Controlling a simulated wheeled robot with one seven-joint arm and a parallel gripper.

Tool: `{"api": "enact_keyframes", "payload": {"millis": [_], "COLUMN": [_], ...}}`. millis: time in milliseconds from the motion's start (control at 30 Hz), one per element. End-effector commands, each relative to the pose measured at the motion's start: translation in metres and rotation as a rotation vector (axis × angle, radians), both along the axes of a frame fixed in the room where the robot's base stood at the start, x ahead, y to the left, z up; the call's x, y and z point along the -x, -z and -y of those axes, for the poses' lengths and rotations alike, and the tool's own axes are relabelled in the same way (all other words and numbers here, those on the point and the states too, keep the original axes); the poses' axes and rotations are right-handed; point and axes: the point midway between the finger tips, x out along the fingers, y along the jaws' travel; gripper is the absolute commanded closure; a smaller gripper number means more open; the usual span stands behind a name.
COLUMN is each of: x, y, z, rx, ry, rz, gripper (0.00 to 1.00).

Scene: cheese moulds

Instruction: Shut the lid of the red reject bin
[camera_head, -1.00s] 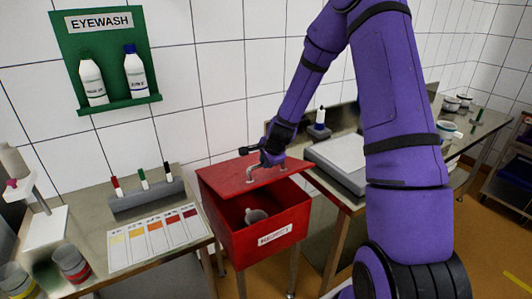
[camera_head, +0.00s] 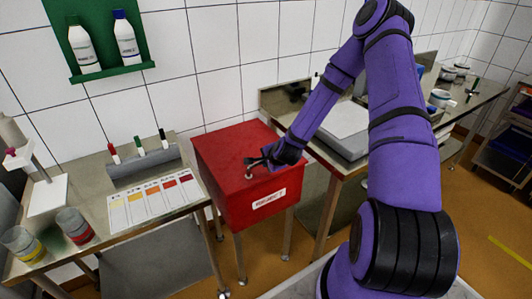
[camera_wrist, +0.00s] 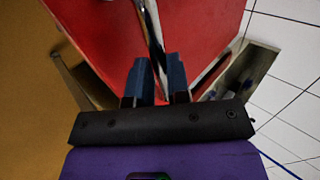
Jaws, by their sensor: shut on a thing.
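The red reject bin (camera_head: 262,206) stands on legs between two steel tables, with a white label on its front. Its red lid (camera_head: 230,150) lies level over the top, and no opening shows. My gripper (camera_head: 262,163) is at the lid's right front part, shut on the metal lid handle (camera_head: 249,173). In the wrist view, my gripper (camera_wrist: 158,82) has its two dark fingers on either side of the handle's bar (camera_wrist: 150,30), with the red lid (camera_wrist: 95,25) beyond. The fingers hide part of the handle. The bin's inside is hidden.
The left table (camera_head: 85,190) holds a colour card (camera_head: 155,201), a marker rack (camera_head: 143,165) and cups (camera_head: 73,226). The right table (camera_head: 367,161) bears a flat grey device (camera_head: 345,130) close beside my arm. A green eyewash shelf (camera_head: 112,72) hangs on the wall.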

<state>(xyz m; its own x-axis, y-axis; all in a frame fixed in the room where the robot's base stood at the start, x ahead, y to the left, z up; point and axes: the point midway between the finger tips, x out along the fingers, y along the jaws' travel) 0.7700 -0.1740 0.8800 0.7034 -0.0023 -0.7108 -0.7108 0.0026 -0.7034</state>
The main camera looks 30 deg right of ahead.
Motion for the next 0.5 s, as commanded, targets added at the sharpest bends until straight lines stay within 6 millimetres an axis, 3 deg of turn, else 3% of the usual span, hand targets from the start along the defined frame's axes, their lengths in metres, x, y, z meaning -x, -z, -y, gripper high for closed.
{"api": "enact_keyframes", "payload": {"millis": [200, 500], "x": [0.004, 0.008], "y": [0.021, 0.032], "z": [-0.001, -0.001], "rx": [-0.003, -0.005], "ry": [-0.001, -0.001], "rz": [-0.009, -0.021], "gripper": [1.00, 1.00]}}
